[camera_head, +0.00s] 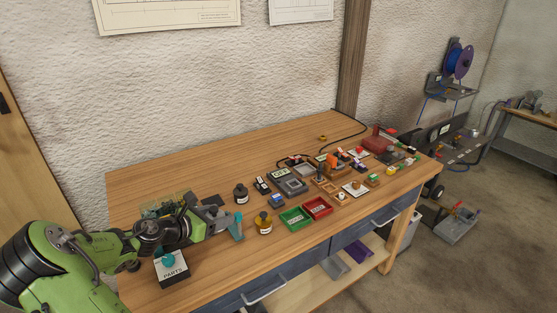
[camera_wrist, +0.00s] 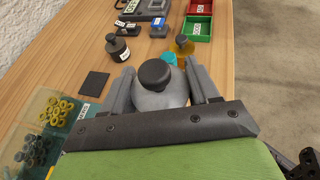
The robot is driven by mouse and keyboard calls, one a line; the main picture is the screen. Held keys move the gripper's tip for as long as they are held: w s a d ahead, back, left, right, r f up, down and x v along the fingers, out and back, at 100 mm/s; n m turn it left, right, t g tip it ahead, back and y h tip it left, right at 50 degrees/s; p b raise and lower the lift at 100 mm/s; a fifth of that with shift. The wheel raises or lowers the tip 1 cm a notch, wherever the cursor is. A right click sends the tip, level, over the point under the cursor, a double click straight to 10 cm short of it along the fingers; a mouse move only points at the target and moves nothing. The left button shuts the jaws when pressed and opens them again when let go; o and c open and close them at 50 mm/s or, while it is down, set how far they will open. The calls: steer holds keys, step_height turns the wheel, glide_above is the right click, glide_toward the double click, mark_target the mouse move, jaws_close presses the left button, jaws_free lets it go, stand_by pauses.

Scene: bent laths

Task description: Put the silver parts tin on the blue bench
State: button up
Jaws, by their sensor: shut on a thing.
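My gripper (camera_wrist: 161,94) is shut on a grey, round-bodied thing with a dark round knob on top, which looks like the silver parts tin (camera_wrist: 158,98). It stands between the two grey fingers, and its underside is hidden. In the head view my gripper (camera_head: 237,227) is low over the left front of a bench, and the tin cannot be made out there. That bench has a wooden top (camera_head: 146,180) and dark blue drawer fronts (camera_head: 356,238). I cannot tell whether the tin touches the top.
Green (camera_head: 296,218) and red (camera_head: 317,207) trays lie to the right. A box labelled PARTS (camera_head: 172,270) is beside my arm. The bench's back left is clear.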

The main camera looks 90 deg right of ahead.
step_height(320, 180, down, 10)
steer(key=b, duration=0.3)
steer(key=shift+w+a+f, duration=0.1)
steer(key=shift+f, duration=0.15)
steer(key=o, duration=1.1)
steer(key=shift+c, duration=0.2)
